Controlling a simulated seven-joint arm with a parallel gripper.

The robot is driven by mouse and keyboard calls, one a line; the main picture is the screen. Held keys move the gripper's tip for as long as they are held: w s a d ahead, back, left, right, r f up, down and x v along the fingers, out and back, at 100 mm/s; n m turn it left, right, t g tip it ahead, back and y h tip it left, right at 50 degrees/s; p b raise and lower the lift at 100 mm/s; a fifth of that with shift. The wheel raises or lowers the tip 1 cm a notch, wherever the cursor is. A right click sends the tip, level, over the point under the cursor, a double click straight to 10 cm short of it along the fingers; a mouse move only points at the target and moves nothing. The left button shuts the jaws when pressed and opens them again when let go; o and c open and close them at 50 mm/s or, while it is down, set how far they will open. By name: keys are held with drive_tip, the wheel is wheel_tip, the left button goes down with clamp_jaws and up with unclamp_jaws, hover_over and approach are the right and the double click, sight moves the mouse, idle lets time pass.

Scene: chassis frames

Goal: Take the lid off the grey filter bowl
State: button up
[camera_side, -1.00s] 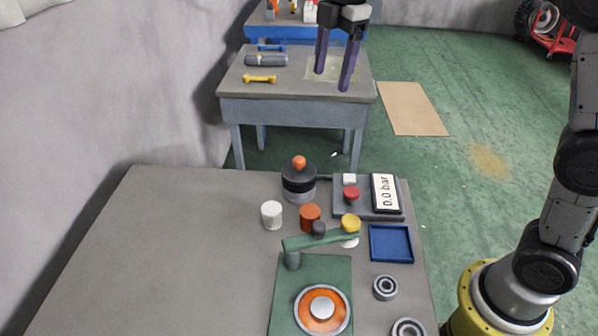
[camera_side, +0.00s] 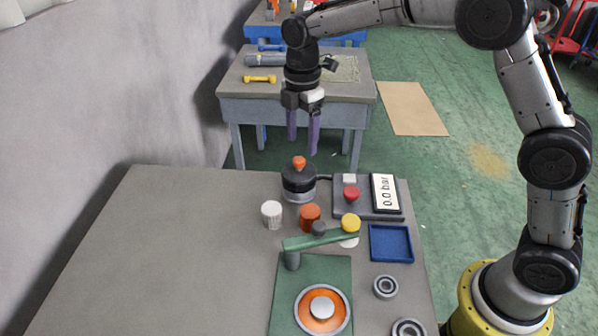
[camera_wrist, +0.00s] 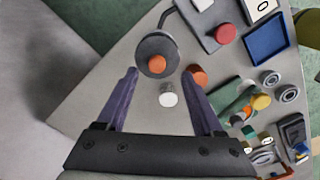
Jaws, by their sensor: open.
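The grey filter bowl (camera_side: 299,196) stands upright near the back edge of the table. Its dark lid (camera_side: 291,180) is on top and carries an orange knob (camera_side: 299,162). In the wrist view the round lid (camera_wrist: 150,46) and its knob (camera_wrist: 157,64) face the camera, and the lid hides most of the bowl. My gripper (camera_side: 303,147) points down, its two purple fingers apart and empty, with the tips appearing just above the knob in the side view. In the wrist view the knob lies roughly between the fingertips (camera_wrist: 160,72), apart from both.
A white cylinder (camera_side: 271,216) and an orange cylinder (camera_side: 310,217) stand close in front of the bowl. A panel with a red button (camera_side: 351,194) and a gauge reading 0.0 bar (camera_side: 385,192) is at right. The table's left side is clear.

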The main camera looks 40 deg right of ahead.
sight(299, 159)
drive_tip(key=shift+w+a+f, duration=0.1)
drive_tip(key=shift+a+f, duration=0.05)
drive_tip(key=shift+f, duration=1.2)
drive_tip(key=shift+w+a+f, duration=0.1)
drive_tip(key=shift+f, duration=1.2)
clamp_jaws()
drive_tip(key=shift+r, duration=0.1)
